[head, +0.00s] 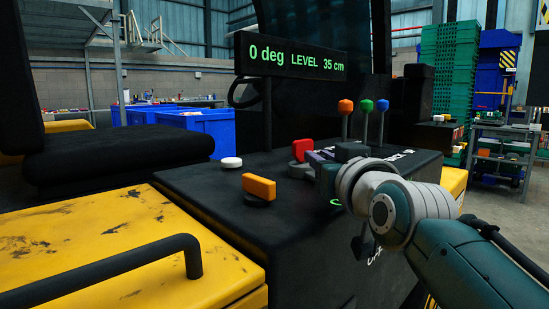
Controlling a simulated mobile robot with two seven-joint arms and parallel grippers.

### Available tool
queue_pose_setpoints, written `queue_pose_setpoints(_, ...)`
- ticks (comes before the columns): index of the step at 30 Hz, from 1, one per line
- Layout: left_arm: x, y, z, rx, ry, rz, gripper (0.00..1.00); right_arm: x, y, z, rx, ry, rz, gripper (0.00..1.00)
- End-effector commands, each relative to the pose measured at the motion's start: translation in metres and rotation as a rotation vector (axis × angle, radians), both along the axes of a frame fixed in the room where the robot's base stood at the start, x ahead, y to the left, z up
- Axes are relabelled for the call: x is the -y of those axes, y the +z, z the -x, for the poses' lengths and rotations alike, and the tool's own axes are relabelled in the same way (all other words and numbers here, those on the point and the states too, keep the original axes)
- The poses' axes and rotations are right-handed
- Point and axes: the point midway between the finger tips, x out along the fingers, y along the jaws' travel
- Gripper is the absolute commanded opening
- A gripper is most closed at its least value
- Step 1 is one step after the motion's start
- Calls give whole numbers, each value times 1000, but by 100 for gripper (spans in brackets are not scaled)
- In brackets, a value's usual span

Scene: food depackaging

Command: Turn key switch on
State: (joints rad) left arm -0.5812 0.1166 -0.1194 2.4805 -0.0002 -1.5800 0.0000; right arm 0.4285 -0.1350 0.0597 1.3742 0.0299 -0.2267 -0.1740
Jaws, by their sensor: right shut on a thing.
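My right gripper (322,160) reaches in from the right over the black console (195,185). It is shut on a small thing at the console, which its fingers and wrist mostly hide. I cannot clearly make out the key switch; that part of the console is behind the gripper. A small green mark (336,202) shows just below the gripper. A red knob (302,148) stands just left of the fingers; I cannot tell if they touch it. My left gripper is not in view.
A yellow-orange handle on a black base (259,186) and a white button (231,163) sit left of the gripper. Levers with orange (345,106), green (366,105) and blue (382,105) knobs stand behind it. A display (290,56) reads "0 deg LEVEL 35 cm".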

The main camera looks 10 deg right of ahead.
Motion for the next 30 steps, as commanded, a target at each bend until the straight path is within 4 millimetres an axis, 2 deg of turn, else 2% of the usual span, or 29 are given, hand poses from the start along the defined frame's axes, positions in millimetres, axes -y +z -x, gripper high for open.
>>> queue_pose_setpoints(14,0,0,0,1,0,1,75,1,-2,-2,-4,-7,-1,0)
queue_pose_setpoints(15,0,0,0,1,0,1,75,1,-2,-2,-5,-7,-1,22)
queue_pose_setpoints(22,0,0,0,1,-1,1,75,1,-1,-2,-4,-7,-1,48)
queue_pose_setpoints(30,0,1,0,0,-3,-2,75,1,-1,-1,-3,-7,0,49)
